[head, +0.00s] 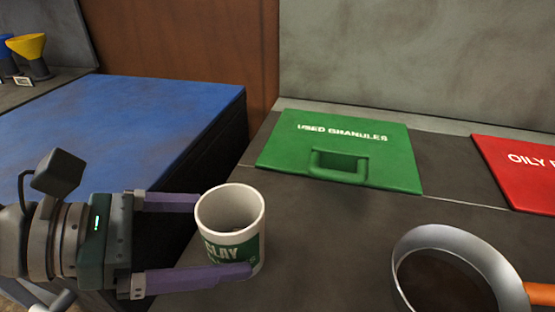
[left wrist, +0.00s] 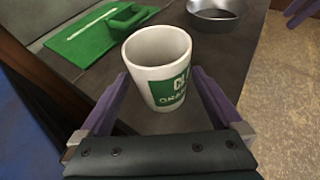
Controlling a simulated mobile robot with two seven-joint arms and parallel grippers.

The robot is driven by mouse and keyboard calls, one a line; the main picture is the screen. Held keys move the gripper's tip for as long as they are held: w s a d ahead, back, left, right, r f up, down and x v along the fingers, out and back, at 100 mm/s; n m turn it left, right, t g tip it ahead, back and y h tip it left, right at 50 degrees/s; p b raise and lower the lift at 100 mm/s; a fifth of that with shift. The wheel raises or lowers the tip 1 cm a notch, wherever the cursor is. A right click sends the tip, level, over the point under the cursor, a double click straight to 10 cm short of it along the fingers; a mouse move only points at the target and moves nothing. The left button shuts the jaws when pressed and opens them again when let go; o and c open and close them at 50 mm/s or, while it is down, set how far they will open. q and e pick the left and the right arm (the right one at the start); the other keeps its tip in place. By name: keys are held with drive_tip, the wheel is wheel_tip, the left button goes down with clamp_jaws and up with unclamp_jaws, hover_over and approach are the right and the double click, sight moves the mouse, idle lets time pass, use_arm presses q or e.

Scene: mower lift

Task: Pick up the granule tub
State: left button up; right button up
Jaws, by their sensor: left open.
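The granule tub (head: 225,240) is a white cup-like tub with a green label, partly reading "CLAY". It stands upright at the left edge of the dark bench. My left gripper (head: 222,234) comes in from the left, with its purple fingers open on either side of the tub. The near finger crosses the lower part of the label. In the left wrist view the tub (left wrist: 158,65) stands between the fingertips of the left gripper (left wrist: 158,92), with gaps visible beside it. My right gripper is not identifiable in the head view; a purple piece shows at the left wrist view's top right corner.
A green "USED GRANULES" lid (head: 285,152) with a handle lies behind the tub. A red lid (head: 525,165) is at the right. A round metal pan (head: 400,245) with an orange handle sits front right. A blue-topped surface (head: 120,130) is at the left.

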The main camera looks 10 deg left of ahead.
sight(254, 235)
use_arm(q)
drive_tip(key=x, duration=0.5)
drive_tip(key=shift+c, duration=0.2)
drive_tip(key=c, duration=1.2)
